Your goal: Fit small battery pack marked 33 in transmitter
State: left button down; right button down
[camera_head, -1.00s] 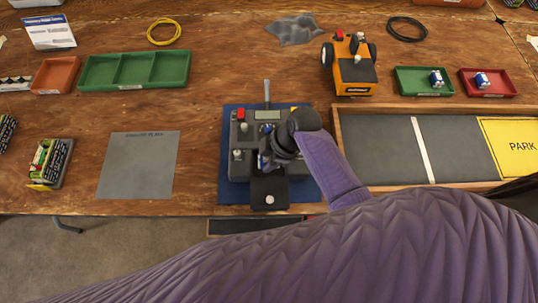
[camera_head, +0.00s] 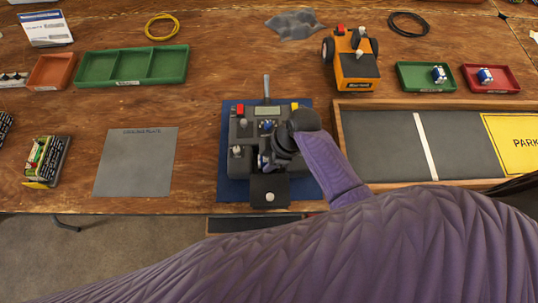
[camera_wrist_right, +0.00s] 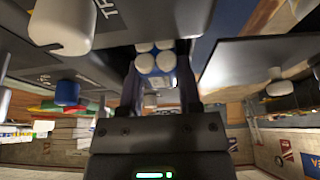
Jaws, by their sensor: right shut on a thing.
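The grey transmitter (camera_head: 241,131) lies on a blue mat (camera_head: 226,185) at the table's front edge in the head view. A black flap (camera_head: 270,187) with a pale round knob sticks out at its near side. My right gripper (camera_head: 266,158) is over the transmitter's near half, and its wrist hides part of it. In the right wrist view my right gripper (camera_wrist_right: 160,95) is shut on a small blue battery pack (camera_wrist_right: 155,62) with round white cell ends. The pack is close to the transmitter's body; I cannot tell whether it touches. Its marking is not readable. My left gripper is out of view.
Small blue-and-white packs lie in the green tray (camera_head: 416,88) and the red tray (camera_head: 498,87). An orange vehicle (camera_head: 354,75) stands behind. A wood-rimmed bay (camera_head: 385,145) is at right. A grey plate (camera_head: 137,165) and a cell pack (camera_head: 45,160) are at left.

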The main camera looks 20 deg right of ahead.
jog(key=shift+f+b, duration=0.55)
jog(key=shift+f, duration=0.25)
jog(key=shift+c, duration=1)
grip_release()
jog(key=p+v, duration=0.5)
jog(key=v, duration=0.5)
